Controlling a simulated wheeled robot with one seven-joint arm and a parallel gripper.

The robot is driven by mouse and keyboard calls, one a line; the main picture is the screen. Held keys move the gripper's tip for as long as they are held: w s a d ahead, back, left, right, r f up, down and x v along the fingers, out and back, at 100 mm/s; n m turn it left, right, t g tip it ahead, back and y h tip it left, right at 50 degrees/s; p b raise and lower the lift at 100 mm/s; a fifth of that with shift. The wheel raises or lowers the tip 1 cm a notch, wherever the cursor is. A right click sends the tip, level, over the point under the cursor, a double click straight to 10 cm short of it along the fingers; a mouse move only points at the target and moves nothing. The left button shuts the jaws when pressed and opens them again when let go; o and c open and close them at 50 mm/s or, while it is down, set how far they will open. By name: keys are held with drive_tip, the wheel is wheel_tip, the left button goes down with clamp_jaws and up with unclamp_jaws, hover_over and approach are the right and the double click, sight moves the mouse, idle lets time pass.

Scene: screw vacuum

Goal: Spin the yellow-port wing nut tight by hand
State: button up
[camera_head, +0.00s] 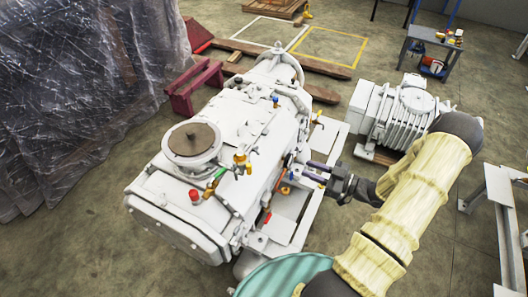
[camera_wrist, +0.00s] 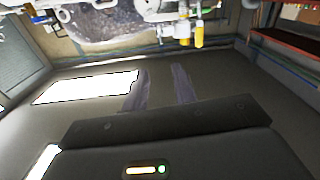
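The white screw vacuum machine (camera_head: 236,127) fills the middle of the head view. Yellow fittings (camera_head: 241,159) stand on its near right side beside a green-handled part, and another yellow part (camera_head: 285,190) sits lower, near my gripper. Which of these is the yellow-port wing nut is too small to tell. My gripper (camera_head: 308,170) reaches in from the right, its two dark purple fingers apart and empty beside the machine's side. In the wrist view my gripper (camera_wrist: 161,72) shows a clear gap between the fingers. Yellow fittings (camera_wrist: 198,36) hang at the top, beyond the fingertips.
A red-handled part (camera_head: 267,217) and a blue-topped fitting (camera_head: 276,101) are also on the machine. A second white machine (camera_head: 393,114) stands behind my arm. A plastic-wrapped bulk (camera_head: 80,90) is at left, a maroon stand (camera_head: 194,88) behind. Floor at lower left is clear.

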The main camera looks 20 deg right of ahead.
sight(257, 150)
drive_tip(key=p+x, duration=0.6)
drive_tip(key=x, duration=1.1)
clamp_jaws()
